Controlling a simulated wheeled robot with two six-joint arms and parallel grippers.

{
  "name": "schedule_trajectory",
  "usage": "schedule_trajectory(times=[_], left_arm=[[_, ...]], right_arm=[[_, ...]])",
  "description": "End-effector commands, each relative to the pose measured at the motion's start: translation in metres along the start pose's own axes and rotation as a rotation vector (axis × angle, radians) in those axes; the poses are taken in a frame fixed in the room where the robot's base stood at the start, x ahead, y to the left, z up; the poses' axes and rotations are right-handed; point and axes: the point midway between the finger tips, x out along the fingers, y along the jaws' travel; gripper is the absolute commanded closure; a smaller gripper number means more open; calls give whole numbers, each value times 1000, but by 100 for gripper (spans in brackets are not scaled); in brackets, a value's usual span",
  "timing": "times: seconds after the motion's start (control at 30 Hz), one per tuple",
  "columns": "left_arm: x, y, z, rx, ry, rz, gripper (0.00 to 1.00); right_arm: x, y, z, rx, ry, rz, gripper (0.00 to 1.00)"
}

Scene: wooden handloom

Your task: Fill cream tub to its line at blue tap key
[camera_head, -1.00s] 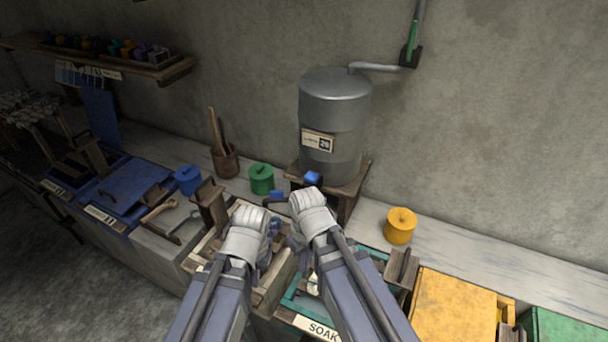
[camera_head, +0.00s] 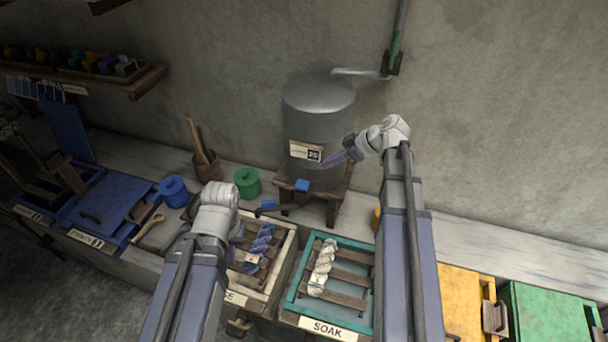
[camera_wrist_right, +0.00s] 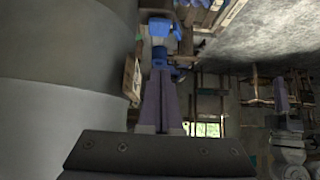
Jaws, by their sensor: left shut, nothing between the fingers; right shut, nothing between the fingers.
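The blue tap key (camera_head: 302,185) is on the front of the grey metal tank (camera_head: 320,112). My right gripper (camera_head: 327,162) is shut and empty beside the tank, above and right of the key. My left gripper (camera_head: 238,236) is shut at the cream tub's left side, mostly hidden by its wrist.
The teal SOAK tub (camera_head: 293,292) with a pale skein (camera_head: 322,268) stands right of the cream tub. A pipe (camera_head: 360,73) runs above the tank.

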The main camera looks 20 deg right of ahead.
Motion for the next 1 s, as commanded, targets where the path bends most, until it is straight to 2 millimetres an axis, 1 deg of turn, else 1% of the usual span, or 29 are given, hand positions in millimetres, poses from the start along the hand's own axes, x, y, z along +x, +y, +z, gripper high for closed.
schedule_trajectory(times=[0.33, 0.47, 0.57, 1.0], left_arm=[[0, 0, 0, 0, 0, 0, 100], [5, 0, 0, 0, 0, 0, 100], [16, 1, -1, 0, 0, 0, 100], [76, 7, -5, 12, 1, -2, 100]], right_arm=[[-1, 2, 0, -5, 4, 3, 100], [5, 1, 2, -5, 3, 2, 100], [18, 1, 3, -6, 3, 0, 100], [103, 2, 4, -5, 3, 1, 100]])
